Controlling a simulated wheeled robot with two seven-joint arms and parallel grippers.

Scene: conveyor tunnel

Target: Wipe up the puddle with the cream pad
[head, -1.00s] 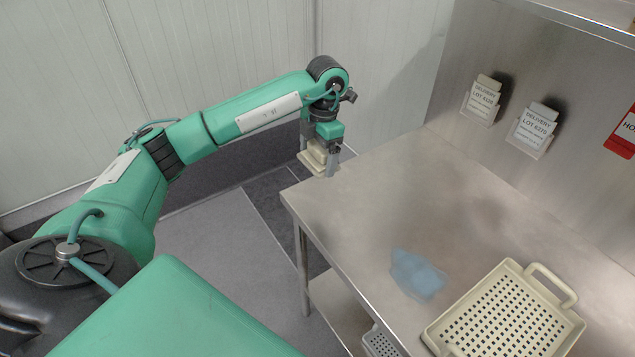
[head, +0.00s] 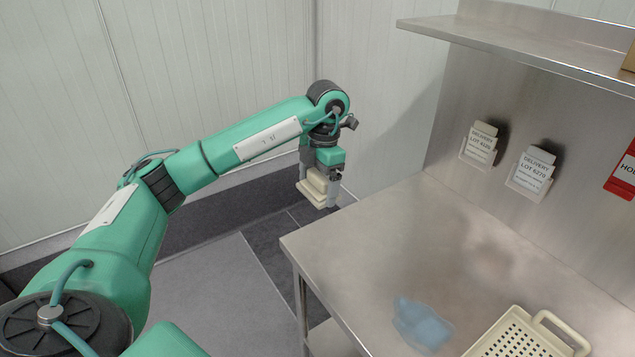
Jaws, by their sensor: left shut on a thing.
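The blue puddle (head: 421,324) lies on the steel table (head: 370,240), near its front edge at the bottom of the view. My left gripper (head: 325,196) is shut on the cream pad (head: 313,190). It holds the pad in the air by the table's far left corner, apart from the puddle. The gripper's fingers partly hide the pad. My right gripper is not in view.
A cream perforated basket (head: 515,335) with a handle stands right of the puddle, cut off by the frame. Two label holders (head: 480,145) and a red sign (head: 624,172) are on the back wall. A steel shelf (head: 530,50) overhangs the table. The table's middle is clear.

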